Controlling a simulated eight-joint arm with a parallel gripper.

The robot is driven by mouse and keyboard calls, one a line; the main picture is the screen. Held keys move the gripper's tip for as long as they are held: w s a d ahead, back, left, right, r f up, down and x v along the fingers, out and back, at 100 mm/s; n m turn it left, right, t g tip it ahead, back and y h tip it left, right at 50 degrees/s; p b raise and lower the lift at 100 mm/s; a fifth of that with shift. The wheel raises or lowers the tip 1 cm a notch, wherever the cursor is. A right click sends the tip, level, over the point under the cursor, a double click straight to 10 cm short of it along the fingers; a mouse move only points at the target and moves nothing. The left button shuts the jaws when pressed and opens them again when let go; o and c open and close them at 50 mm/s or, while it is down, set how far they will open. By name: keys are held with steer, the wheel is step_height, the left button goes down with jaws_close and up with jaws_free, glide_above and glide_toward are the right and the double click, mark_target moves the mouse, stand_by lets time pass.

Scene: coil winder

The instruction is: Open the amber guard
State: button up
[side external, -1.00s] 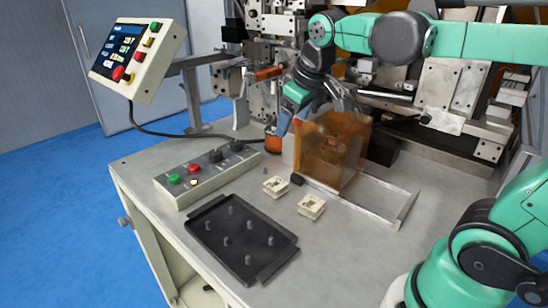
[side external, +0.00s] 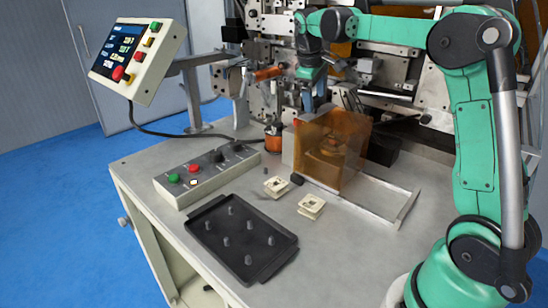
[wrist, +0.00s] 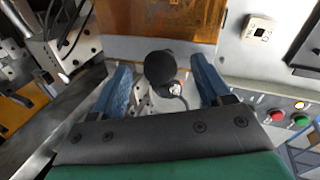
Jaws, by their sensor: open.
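The amber guard (side external: 332,150) is a see-through orange box on the table at the winder, and a winding part shows dimly inside it. In the wrist view its edge (wrist: 160,18) lies at the top. A black round knob (wrist: 160,68) shows just off that edge; a black knob (side external: 297,179) also sits at the guard's lower left corner in the side view. My gripper (side external: 308,96) points down above and behind the guard's left side. In the wrist view my open gripper (wrist: 160,78) has its blue fingers apart on either side of the knob, with a gap each side; contact is not visible.
A metal rail frame (side external: 385,205) extends right and front of the guard. Two cream bobbins (side external: 311,206) lie in front. A black pegged tray (side external: 240,238) and a button box (side external: 205,172) stand at the left front. Winder machinery crowds the space behind my gripper.

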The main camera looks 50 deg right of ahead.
steer(key=shift+d+f, duration=0.1)
steer(key=shift+f, duration=0.2)
jaws_close()
stand_by(1.3)
